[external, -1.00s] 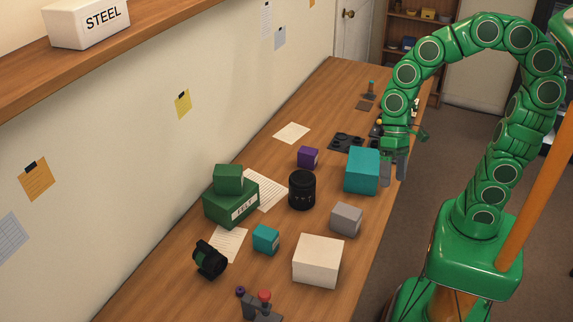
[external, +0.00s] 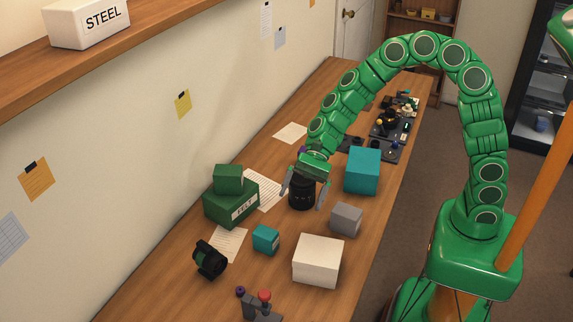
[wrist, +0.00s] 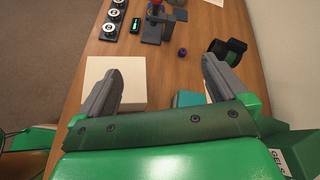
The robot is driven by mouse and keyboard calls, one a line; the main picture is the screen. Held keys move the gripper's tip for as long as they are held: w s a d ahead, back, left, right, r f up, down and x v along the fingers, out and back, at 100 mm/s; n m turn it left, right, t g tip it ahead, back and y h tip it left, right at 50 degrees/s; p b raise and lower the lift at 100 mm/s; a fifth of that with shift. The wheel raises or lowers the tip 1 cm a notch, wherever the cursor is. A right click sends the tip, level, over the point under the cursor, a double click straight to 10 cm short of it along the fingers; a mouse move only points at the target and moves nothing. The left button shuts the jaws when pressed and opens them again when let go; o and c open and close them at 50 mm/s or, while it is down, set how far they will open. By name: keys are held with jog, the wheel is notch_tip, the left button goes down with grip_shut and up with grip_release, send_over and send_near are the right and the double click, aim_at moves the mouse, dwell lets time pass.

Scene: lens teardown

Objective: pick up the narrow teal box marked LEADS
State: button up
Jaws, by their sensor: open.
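Two teal boxes show in the external view, with no readable LEADS mark. The larger one (external: 362,170) stands right of my gripper; the small one (external: 265,239) sits nearer the camera. A teal box, probably the small one, also shows partly hidden behind my gripper in the wrist view (wrist: 188,99). My gripper (external: 304,193) is open and points down, with its fingers apart around or above the black lens barrel (external: 302,196); I cannot tell how high. Between the fingers in the wrist view (wrist: 160,75) there is nothing held.
A white box (external: 318,260) and a grey box (external: 346,219) stand near the table's right edge. A green box (external: 231,203) with a smaller one on top is at left. A dark ring-shaped part (external: 210,260) lies nearby. The wall bounds the left side.

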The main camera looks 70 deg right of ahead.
aim_at(267, 231)
jog(key=w+f+m, duration=0.2)
jog(key=w+f, duration=0.1)
jog(key=f, duration=0.2)
jog(key=w+f+m+t, duration=0.1)
jog(key=w+f+m, duration=0.1)
jog(key=f, duration=0.3)
jog(key=w+f+m+t, duration=0.1)
jog(key=w+f+m, duration=0.1)
jog(key=w+f, duration=0.2)
jog(key=shift+w+f+y, duration=0.15)
jog(key=shift+f+y, duration=0.15)
jog(key=shift+f, duration=0.3)
jog(key=shift+x, duration=0.9)
jog(key=shift+w+a, duration=0.1)
jog(key=shift+a, duration=0.35)
jog(key=c, duration=1)
jog(key=shift+c, duration=0.2)
